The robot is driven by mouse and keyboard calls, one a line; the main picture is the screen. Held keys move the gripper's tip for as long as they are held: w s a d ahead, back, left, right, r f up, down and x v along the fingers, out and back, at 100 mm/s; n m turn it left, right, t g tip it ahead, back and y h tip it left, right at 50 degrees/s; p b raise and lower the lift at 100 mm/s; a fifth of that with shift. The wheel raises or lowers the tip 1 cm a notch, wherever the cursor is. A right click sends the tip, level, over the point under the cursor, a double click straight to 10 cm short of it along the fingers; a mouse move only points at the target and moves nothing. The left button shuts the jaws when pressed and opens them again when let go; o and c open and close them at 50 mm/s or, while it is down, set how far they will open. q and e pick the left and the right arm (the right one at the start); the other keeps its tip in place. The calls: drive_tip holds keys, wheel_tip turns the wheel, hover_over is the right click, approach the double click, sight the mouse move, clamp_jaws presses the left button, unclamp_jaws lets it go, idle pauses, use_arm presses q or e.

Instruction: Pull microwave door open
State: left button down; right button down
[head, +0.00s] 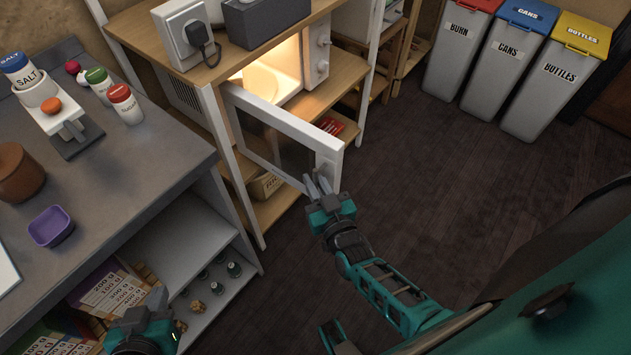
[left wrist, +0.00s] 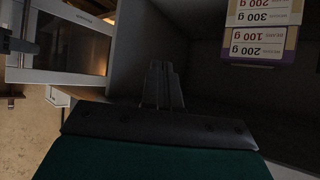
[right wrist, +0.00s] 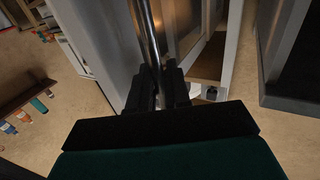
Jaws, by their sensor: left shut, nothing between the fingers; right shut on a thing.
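The microwave (head: 316,50) sits on the middle shelf of a wooden rack, its lit inside and plate showing. Its white-framed door (head: 275,140) stands swung well open, out over the floor. My right gripper (head: 318,184) is at the door's free edge. In the right wrist view its fingers (right wrist: 160,88) are closed around the metal door handle (right wrist: 149,30). My left gripper (head: 150,305) is low beside the counter shelf, away from the microwave. In the left wrist view its fingers (left wrist: 162,85) are together and empty, with the door (left wrist: 75,40) at upper left.
A grey counter (head: 150,165) on the left bears salt, shakers, a purple bowl (head: 50,227) and a brown pot; boxes (head: 110,290) fill its shelf. Several bins (head: 462,50) stand at the back right. The dark floor (head: 440,160) right of the door is clear.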

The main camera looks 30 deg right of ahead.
drive_tip(key=c, duration=1.2)
unclamp_jaws()
drive_tip(key=shift+c, duration=0.2)
drive_tip(key=shift+s, duration=0.1)
